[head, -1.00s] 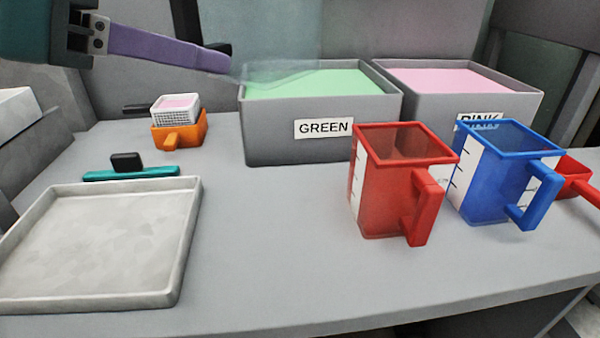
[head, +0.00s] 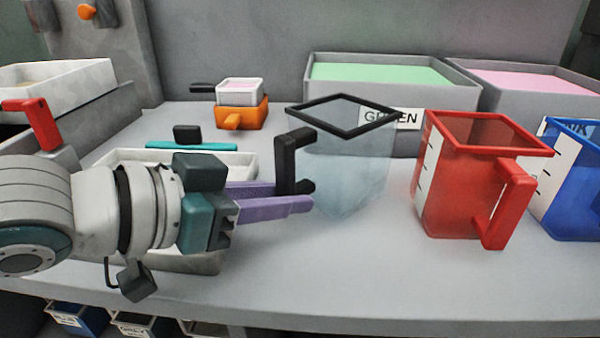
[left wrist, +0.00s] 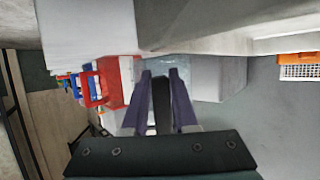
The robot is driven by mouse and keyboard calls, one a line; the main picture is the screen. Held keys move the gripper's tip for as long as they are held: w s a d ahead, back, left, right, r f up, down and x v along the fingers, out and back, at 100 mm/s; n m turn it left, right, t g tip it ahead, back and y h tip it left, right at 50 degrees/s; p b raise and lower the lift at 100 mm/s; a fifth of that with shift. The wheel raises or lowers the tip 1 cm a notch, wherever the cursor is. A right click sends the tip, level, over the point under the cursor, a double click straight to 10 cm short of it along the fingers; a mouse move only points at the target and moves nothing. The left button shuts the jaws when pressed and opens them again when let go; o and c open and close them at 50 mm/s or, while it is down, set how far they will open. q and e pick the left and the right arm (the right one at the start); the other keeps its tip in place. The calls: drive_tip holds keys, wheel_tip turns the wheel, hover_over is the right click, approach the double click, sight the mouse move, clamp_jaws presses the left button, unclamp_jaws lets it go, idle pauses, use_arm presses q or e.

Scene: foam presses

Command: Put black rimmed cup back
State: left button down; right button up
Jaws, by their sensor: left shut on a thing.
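The black rimmed cup (head: 345,165) has a clear bluish body and stands upright in the head view, left of the red cup (head: 465,190). My left gripper (head: 306,192) reaches in from the left, with its purple fingers shut on the cup's black handle (head: 284,163). The black handle also shows between the fingers in the left wrist view (left wrist: 161,100). I cannot tell whether the cup's base touches the table. My right gripper is not in view.
The blue cup (head: 575,185) stands right of the red cup. A green bin (head: 450,105) and a pink bin (head: 505,100) stand behind. An orange container (head: 242,117) with a white basket on top sits at the back left. A pale tray (head: 110,157) lies partly behind my arm.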

use_arm(q)
drive_tip(key=shift+f, duration=0.85)
drive_tip(key=shift+f, duration=0.2)
drive_tip(key=c, duration=0.7)
unclamp_jaws()
drive_tip(key=shift+r, duration=0.1)
